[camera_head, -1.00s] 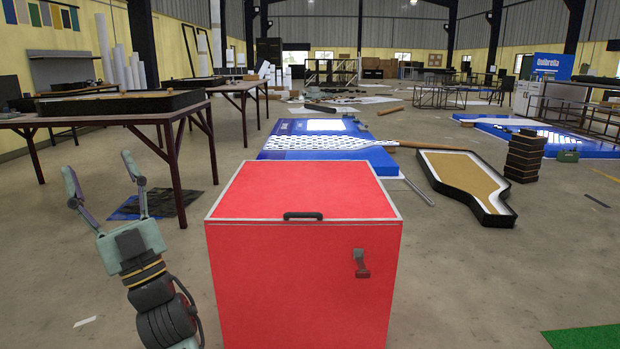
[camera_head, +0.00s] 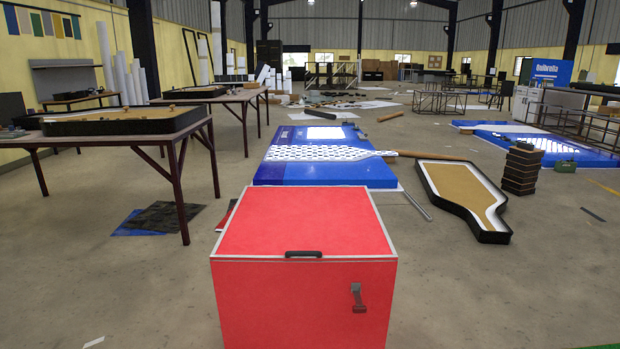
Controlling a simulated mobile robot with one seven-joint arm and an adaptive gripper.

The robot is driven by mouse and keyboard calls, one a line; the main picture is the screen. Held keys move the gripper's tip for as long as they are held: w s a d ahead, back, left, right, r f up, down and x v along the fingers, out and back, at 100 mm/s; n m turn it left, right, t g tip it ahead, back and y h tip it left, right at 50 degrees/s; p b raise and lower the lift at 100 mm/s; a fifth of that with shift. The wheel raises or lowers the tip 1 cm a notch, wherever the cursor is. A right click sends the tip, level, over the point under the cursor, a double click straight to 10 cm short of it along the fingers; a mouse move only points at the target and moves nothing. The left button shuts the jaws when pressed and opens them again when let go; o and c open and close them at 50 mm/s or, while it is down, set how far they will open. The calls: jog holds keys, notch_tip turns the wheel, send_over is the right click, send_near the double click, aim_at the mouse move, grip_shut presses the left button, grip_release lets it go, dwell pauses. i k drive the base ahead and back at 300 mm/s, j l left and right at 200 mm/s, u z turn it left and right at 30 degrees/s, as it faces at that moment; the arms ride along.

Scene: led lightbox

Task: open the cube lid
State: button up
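A large red cube (camera_head: 290,305) stands on the concrete floor in front of me, low in the middle of the head view. Its flat red lid (camera_head: 305,222) is shut and has a pale rim. A black handle (camera_head: 303,254) sits at the middle of the lid's front edge. A grey latch-like fitting (camera_head: 357,297) is on the front face, right of centre. My gripper is not in the current view, so its place relative to the cube is hidden.
Brown tables (camera_head: 120,128) stand at the left. A blue printed panel (camera_head: 325,170) lies behind the cube. Floor is free on both sides of the cube.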

aim_at(269, 223)
jog(key=i+l, duration=0.55)
jog(key=l, duration=0.25)
jog(key=i+l, duration=0.3)
jog(key=l+u, duration=0.05)
jog(key=l, duration=0.05)
